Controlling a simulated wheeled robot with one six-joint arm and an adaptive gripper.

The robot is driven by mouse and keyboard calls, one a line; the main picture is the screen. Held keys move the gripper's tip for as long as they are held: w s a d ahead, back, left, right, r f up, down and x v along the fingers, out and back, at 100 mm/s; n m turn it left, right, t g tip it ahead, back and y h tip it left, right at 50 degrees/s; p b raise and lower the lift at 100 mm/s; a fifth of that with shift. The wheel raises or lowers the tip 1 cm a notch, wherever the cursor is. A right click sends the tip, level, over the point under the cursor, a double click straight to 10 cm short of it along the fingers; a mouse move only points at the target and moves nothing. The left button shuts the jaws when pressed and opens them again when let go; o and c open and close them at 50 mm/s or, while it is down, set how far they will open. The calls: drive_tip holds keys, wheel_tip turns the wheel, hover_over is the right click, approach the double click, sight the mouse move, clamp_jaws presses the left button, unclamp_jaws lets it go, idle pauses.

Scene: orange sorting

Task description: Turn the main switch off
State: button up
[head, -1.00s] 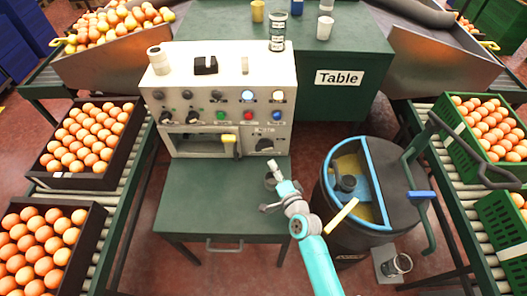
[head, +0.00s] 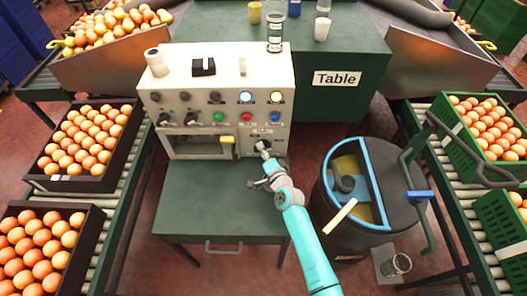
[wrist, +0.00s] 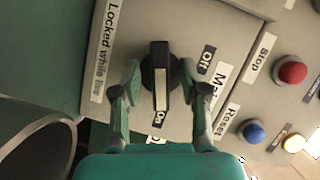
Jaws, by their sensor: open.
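The main switch is a black rotary knob (wrist: 160,58) with a pale bar, on the beige panel near the labels "Main", "Off" and "On". In the wrist view its bar points down toward the "On" label (wrist: 158,119); the "Off" label (wrist: 206,60) is to its right. My gripper (wrist: 159,82) is open, one finger on each side of the knob, with a gap visible on both sides.
The control panel (head: 185,100) carries other knobs and coloured buttons. Close to the switch are a red Stop button (wrist: 292,72) and a blue Reset button (wrist: 252,131). A yellow-handled lever (head: 227,140) is just left of my gripper. A dark barrel (head: 385,190) stands to the right.

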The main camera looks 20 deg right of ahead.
clamp_jaws()
drive_tip(key=shift+n+g+h, duration=0.3)
drive_tip(key=shift+n+g, duration=0.1)
drive_tip(key=shift+n, duration=0.6)
drive_tip(key=n+g+h, duration=0.1)
drive_tip(key=n, duration=0.2)
drive_tip(key=shift+r, duration=0.1)
drive_tip(key=n+g+h, duration=0.1)
drive_tip(key=n+h, duration=0.2)
drive_tip(key=n, duration=0.1)
drive_tip(key=shift+n+g, duration=0.4)
idle(0.6)
unclamp_jaws()
